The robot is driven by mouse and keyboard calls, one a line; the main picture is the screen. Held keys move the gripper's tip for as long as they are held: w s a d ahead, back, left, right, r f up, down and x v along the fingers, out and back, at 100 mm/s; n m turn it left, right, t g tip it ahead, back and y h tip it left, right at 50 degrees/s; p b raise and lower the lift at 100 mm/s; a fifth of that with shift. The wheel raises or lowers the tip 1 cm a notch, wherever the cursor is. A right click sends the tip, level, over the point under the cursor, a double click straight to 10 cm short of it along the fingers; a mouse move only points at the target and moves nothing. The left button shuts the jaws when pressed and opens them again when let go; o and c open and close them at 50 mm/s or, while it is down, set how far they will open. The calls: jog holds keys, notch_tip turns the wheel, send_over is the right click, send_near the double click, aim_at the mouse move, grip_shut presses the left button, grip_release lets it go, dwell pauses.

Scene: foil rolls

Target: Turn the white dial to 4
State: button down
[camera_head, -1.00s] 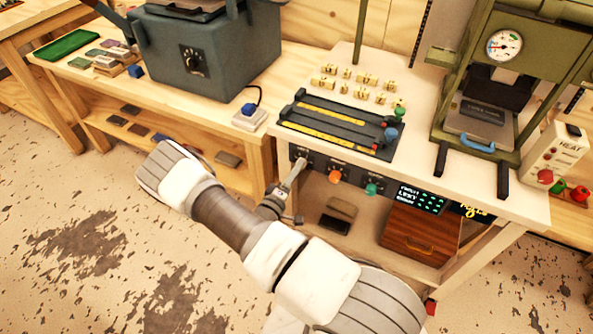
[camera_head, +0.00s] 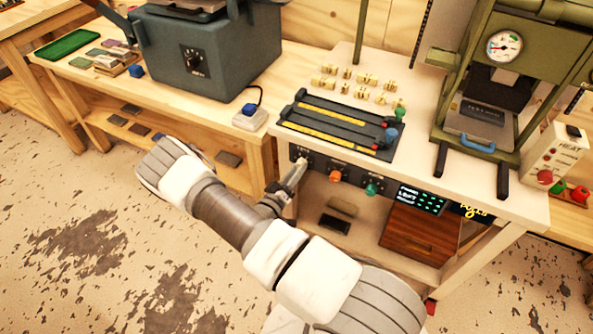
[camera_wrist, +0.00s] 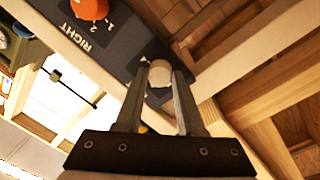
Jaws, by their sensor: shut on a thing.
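The white dial (camera_wrist: 160,74) is on the dark front panel of the press table, seen in the wrist view between my fingertips. My gripper (camera_wrist: 159,80) is shut on it, one finger on each side. In the head view my gripper (camera_head: 300,168) reaches the left end of the panel and largely hides the dial there. The panel's number marks around the white dial are mostly covered, so I cannot read its setting.
An orange dial (camera_head: 334,175) and a green dial (camera_head: 371,189) sit to the right on the same panel (camera_head: 352,181), followed by a lit display (camera_head: 422,199). A wooden table leg is close beside the white dial. Open floor lies below my arm.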

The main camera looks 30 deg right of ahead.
dwell(0.3)
jog(key=c, duration=0.5)
grip_release()
jog(key=v, duration=1.7)
jog(key=shift+a, duration=0.25)
